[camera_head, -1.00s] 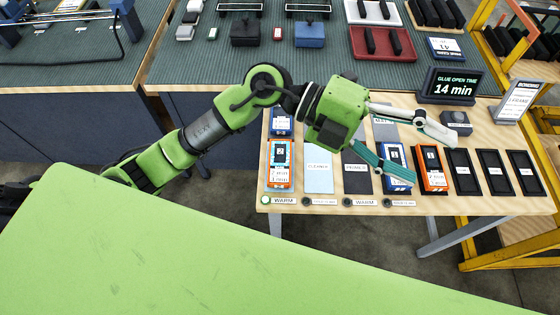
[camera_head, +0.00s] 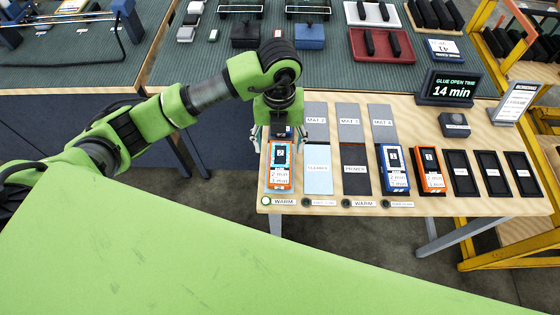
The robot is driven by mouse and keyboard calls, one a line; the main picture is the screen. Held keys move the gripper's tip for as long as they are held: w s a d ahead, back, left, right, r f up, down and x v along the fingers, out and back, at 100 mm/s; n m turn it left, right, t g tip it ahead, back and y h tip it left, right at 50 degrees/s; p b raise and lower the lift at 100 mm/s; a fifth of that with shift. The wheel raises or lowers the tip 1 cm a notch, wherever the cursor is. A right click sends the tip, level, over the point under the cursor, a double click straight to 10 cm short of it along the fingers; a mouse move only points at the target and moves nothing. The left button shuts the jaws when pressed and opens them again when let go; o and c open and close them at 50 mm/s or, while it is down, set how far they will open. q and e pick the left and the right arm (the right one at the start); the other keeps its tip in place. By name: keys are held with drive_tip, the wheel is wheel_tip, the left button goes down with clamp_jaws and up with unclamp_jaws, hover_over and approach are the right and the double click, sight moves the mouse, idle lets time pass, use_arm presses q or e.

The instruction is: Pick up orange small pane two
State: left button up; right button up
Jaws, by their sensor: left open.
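Two orange panes with white labels are in the head view. One orange pane (camera_head: 280,172) lies at the left end of the wooden bench, and the other orange pane (camera_head: 429,170) lies right of a blue pane (camera_head: 394,168). The labels are too small for me to tell which is two. My left gripper (camera_head: 279,139) points down, open, with its fingers apart just beyond the left orange pane. A dark blue item (camera_head: 282,131) shows between its fingers, mostly hidden. I cannot see contact. My right gripper is not in view.
Grey mats (camera_head: 350,125), a light blue cleaner mat (camera_head: 318,170) and a dark primer mat (camera_head: 355,169) lie on the bench. Black trays (camera_head: 492,173) line the right side. A glue timer display (camera_head: 451,87) reads 14 min. A yellow frame (camera_head: 510,262) stands at the right.

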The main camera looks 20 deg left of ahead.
sight(280, 162)
use_arm(q)
drive_tip(key=shift+f, duration=0.85)
drive_tip(key=f, duration=0.1)
drive_tip(key=f+p, duration=0.1)
drive_tip(key=f, duration=0.1)
drive_tip(key=f+p, duration=0.1)
drive_tip(key=f, duration=0.1)
drive_tip(key=shift+s+d, duration=0.2)
drive_tip(key=shift+s, duration=0.1)
drive_tip(key=shift+f, duration=0.25)
drive_tip(key=shift+w, duration=0.1)
drive_tip(key=c, duration=1.3)
